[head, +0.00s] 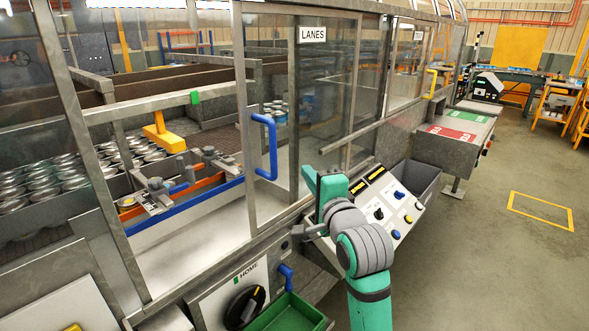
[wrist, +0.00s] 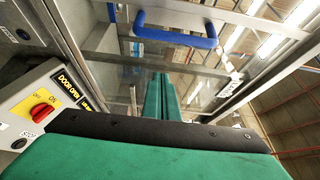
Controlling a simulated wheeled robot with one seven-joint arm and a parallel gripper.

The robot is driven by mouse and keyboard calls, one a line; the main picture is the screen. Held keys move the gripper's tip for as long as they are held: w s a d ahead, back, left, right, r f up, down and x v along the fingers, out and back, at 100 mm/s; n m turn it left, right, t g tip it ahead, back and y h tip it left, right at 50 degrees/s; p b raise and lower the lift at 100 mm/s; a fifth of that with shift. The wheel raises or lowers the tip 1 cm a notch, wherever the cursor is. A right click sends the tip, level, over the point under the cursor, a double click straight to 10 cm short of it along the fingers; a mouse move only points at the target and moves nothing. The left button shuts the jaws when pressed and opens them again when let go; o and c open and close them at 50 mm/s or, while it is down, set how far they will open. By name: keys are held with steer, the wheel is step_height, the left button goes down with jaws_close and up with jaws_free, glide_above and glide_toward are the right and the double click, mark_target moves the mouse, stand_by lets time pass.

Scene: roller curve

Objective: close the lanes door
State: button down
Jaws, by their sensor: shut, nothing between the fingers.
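The lanes door (head: 246,150) is a metal-framed clear sliding panel in the head view, with a LANES sign (head: 313,34) above. A blue handle (head: 272,147) stands on its left upright. A wide opening shows left of the door, so it stands open. My gripper (head: 311,177) is right of the handle and slightly lower in the head view, apart from it. In the wrist view, the two green fingers (wrist: 159,95) are together and empty. The blue handle (wrist: 175,38) shows beyond and above them there, not between them.
A control panel (head: 384,208) with knobs is close beside my gripper. A grey bin (head: 425,186) stands behind it. A green tray (head: 292,318) and a HOME panel (head: 235,290) are below the door. Inside the opening are several cans (head: 50,178) and a yellow handle (head: 165,136).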

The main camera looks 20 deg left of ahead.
steer(key=d+x, duration=0.1)
steer(key=x, duration=0.8)
steer(key=shift+s+a, duration=1.5)
steer(key=shift+a, duration=0.15)
